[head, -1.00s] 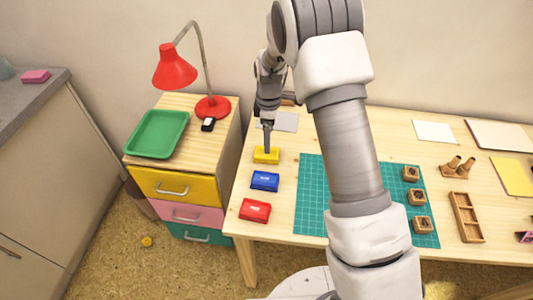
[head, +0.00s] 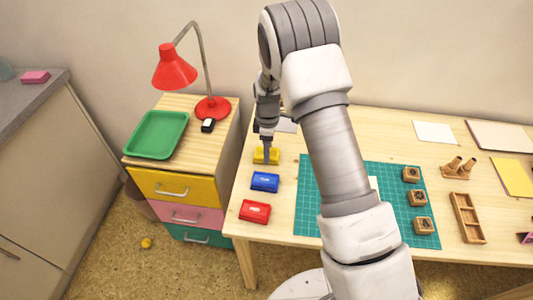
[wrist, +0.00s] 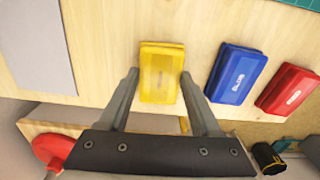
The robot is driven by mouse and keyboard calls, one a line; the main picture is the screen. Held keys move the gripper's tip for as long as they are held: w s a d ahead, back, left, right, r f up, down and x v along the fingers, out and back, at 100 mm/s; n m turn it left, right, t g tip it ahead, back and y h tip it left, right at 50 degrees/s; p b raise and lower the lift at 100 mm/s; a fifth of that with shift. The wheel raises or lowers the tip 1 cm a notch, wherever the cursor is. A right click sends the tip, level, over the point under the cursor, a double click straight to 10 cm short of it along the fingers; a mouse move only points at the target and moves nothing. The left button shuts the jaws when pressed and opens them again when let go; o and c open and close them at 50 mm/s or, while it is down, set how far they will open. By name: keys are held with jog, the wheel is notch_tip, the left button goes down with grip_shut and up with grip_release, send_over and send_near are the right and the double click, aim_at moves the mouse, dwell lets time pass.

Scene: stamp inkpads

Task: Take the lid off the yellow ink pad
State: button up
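The yellow ink pad (head: 274,158) lies on the left part of the wooden table, behind the blue one. In the wrist view the yellow ink pad (wrist: 160,78) looks closed, with its lid on and faint lettering on top. The left finger looks very close to the pad's edge; I cannot tell whether either finger touches. In the head view my gripper (head: 267,158) points down at the pad and partly covers it.
A blue ink pad (head: 265,181) and a red ink pad (head: 255,211) lie in a row in front. A green cutting mat (head: 310,215) is to the right. A green tray (head: 157,134) and a red lamp (head: 175,67) stand on the drawer unit at left.

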jog(key=c, duration=0.7)
jog(key=shift+r, duration=0.1)
